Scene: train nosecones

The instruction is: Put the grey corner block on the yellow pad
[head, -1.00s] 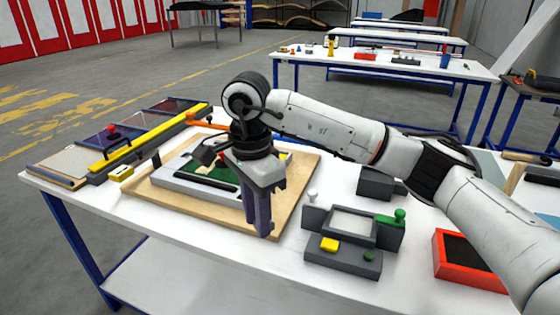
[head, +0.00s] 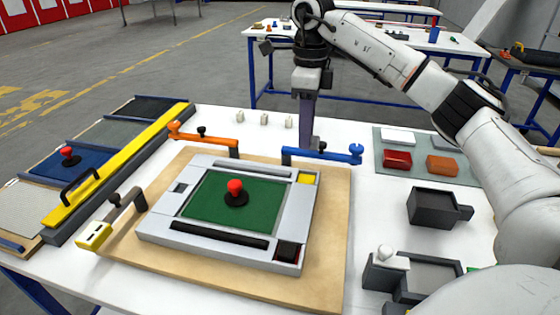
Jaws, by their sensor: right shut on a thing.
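The yellow pad (head: 306,178) lies at the far right corner of the light grey frame (head: 155,228), and nothing stands on it. My right gripper (head: 308,144) points down just past that corner. Its fingers are close together and end at the bar of the blue clamp (head: 330,155). What is between the fingertips is hidden, and I cannot tell if they touch the clamp. I cannot pick out the grey corner block with certainty. A small grey patch (head: 180,188) is at the frame's left corner. My left gripper is out of view.
The frame rests on a wooden board (head: 335,230), with a red knob (head: 235,187) on its green middle. An orange clamp (head: 205,138) stands behind. A dark box (head: 432,207) and a mat (head: 419,174) with several blocks lie to the right. A yellow rail (head: 115,168) is at left.

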